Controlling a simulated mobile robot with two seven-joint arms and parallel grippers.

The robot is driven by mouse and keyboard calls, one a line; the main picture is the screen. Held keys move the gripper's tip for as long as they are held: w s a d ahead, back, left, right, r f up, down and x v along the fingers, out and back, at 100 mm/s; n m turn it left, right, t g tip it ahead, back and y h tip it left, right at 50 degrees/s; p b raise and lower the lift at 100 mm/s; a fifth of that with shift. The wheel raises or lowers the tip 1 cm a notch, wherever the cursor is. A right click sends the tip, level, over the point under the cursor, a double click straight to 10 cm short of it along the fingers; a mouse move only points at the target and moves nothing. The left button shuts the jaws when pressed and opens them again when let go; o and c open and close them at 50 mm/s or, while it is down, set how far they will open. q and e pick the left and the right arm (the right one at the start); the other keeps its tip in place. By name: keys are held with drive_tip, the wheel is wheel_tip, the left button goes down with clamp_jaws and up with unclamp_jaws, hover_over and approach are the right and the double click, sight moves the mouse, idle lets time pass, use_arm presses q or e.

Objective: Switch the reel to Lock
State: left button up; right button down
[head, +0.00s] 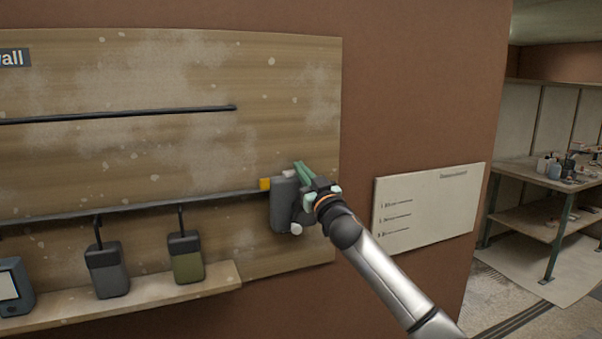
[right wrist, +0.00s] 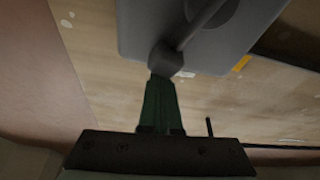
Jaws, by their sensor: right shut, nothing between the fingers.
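The reel looks to be the dark grey box (head: 283,208) mounted at the right end of the lower rail on the board. It has a yellow piece (head: 265,184) at its upper left and a pale round knob (head: 296,229) at its lower right. In the right wrist view the grey housing (right wrist: 205,30) carries a grey lever with a rounded hub (right wrist: 166,58). My right gripper (head: 303,172) is at the reel's right side. Its green fingers (right wrist: 160,85) are shut and empty, their tips at or very near the hub; contact is unclear. No Lock marking is readable. My left gripper is out of view.
The lower rail (head: 150,205) runs along the stained board. Several devices, including a grey one (head: 107,272) and an olive one (head: 186,260), are above a wooden shelf (head: 220,276). A white panel (head: 430,208) is on the wall at right. A workbench (head: 545,178) stands farther back.

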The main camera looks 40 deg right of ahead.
drive_tip(key=shift+f+m, duration=0.35)
drive_tip(key=shift+m, duration=0.15)
drive_tip(key=shift+r+p, duration=0.4)
drive_tip(key=shift+p, duration=0.15)
drive_tip(key=r+p, duration=0.1)
drive_tip(key=r, duration=0.1)
drive_tip(key=r+p, duration=0.1)
drive_tip(key=p, duration=0.1)
drive_tip(key=shift+d+r, duration=0.4)
use_arm(q)
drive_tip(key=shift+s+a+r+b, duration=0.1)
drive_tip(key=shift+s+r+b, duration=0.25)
drive_tip(key=shift+b, duration=0.8)
use_arm(e)
approach(297, 143)
drive_tip(key=shift+a+v, duration=0.25)
drive_tip(key=shift+v, duration=1.05)
drive_tip(key=shift+a+v, duration=0.2)
drive_tip(key=shift+v, duration=1.1)
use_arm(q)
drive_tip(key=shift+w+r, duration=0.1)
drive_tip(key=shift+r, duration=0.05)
use_arm(e)
drive_tip(key=shift+w+f, duration=0.15)
drive_tip(key=shift+w, duration=0.05)
